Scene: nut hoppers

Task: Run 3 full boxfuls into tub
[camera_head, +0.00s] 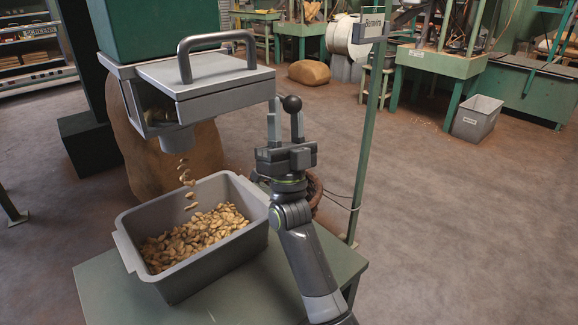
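A grey tub (205,272) stands on a green table and holds a layer of tan nuts (195,238). Above it hangs a green hopper (150,28) with a grey metal box (205,78) under it, topped by a bar handle (215,42). Several nuts fall from the round spout (177,139) into the tub. My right gripper (285,122) points up beside the metal box, its fingers apart. A black ball knob (291,103) shows at the right fingertip; I cannot tell whether they touch. My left gripper is not in view.
The green table (110,290) has bare top around the tub. A green post (370,130) with a sign stands right of my arm. A large brown sack (130,160) is behind the tub. A grey bin (477,118) and benches stand farther back.

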